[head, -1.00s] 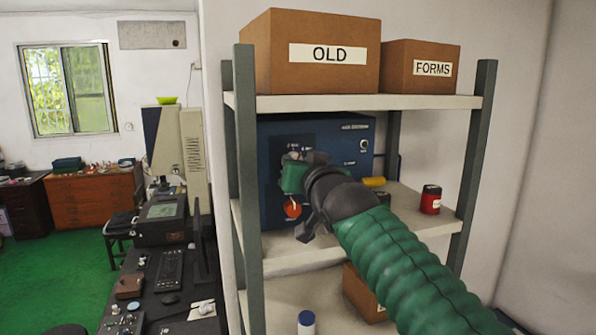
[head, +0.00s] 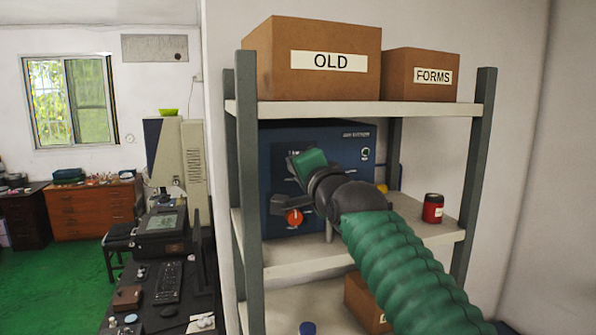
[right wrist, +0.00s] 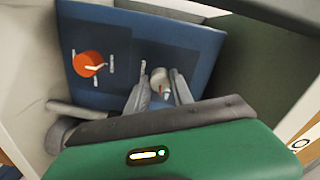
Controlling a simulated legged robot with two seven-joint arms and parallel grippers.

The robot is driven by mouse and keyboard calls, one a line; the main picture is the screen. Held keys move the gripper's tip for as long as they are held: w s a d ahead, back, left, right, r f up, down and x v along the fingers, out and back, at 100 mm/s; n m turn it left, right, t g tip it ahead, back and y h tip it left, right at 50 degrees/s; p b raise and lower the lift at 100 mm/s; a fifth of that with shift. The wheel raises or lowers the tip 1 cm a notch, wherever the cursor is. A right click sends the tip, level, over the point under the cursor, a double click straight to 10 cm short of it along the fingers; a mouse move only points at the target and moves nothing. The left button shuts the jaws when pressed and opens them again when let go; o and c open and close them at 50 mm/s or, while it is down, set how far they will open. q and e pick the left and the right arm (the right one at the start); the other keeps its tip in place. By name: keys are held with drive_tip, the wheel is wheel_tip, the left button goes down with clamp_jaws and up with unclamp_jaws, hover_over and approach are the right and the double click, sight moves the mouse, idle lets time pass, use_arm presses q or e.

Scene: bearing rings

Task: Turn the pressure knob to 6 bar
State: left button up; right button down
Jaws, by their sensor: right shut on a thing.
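The blue pressure unit (head: 350,150) stands on the middle shelf, its front panel facing me. In the right wrist view, a small grey knob (right wrist: 160,77) with a red mark sits on the panel (right wrist: 205,45) between the fingers of my right gripper (right wrist: 160,90). The gripper is shut on this knob. In the head view my right gripper (head: 308,165) is in front of the panel and hides the knob and its scale, so I cannot read its setting. My left gripper is not in view.
An orange dial (head: 294,217) is on the panel below the grey knob; it also shows in the right wrist view (right wrist: 88,63). A red can (head: 433,208) stands on the shelf to the right. Boxes (head: 330,75) fill the top shelf (head: 300,110). Grey posts (head: 247,180) flank the shelves.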

drive_tip(key=m+p, duration=0.2)
drive_tip(key=m, duration=0.6)
drive_tip(key=shift+f, duration=0.1)
drive_tip(key=shift+f+m, duration=0.15)
drive_tip(key=shift+m, duration=0.15)
idle(0.3)
drive_tip(key=c, duration=1.3)
unclamp_jaws()
drive_tip(key=shift+o, duration=1)
drive_tip(key=shift+p, duration=0.3)
drive_tip(key=shift+w+d, duration=0.1)
drive_tip(key=shift+w, duration=0.05)
